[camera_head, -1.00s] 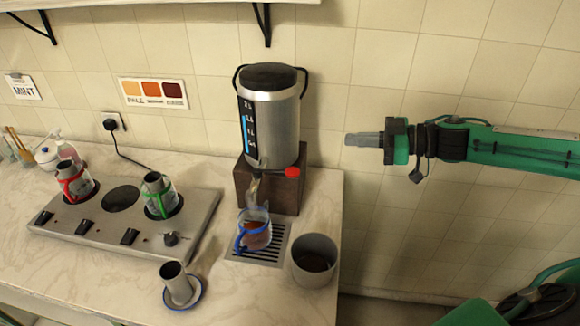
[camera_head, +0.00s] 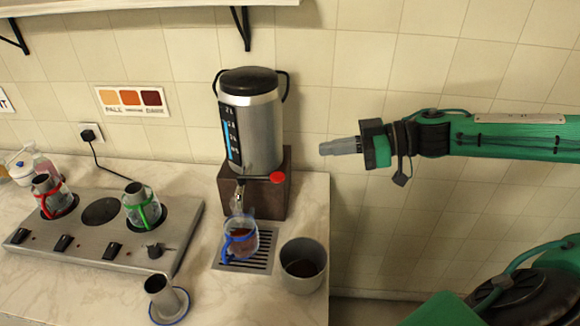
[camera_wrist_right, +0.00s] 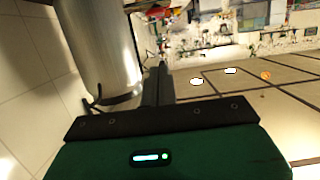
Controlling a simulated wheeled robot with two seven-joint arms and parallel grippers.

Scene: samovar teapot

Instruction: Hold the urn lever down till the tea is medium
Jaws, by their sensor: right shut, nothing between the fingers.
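The steel urn (camera_head: 262,135) with a black lid stands on a brown block. Its lever with a red knob (camera_head: 277,177) sticks out to the right, about level. A glass with a blue handle (camera_head: 243,240) stands upright below the spout on the slotted drip tray (camera_head: 229,265), holding reddish-brown tea. I cannot tell whether tea is flowing. My right gripper (camera_head: 324,148) is shut and empty, right of the urn, higher in the picture than the knob and apart from it. The right wrist view shows its fingers (camera_wrist_right: 161,75) beside the urn (camera_wrist_right: 105,45). My left gripper is out of view.
A grey bowl (camera_head: 303,268) stands right of the drip tray. A hotplate (camera_head: 95,232) carries glasses with red and green handles. A small metal cup (camera_head: 158,290) stands on a blue-rimmed saucer. A colour chart (camera_head: 132,101) hangs on the wall. A shelf is above.

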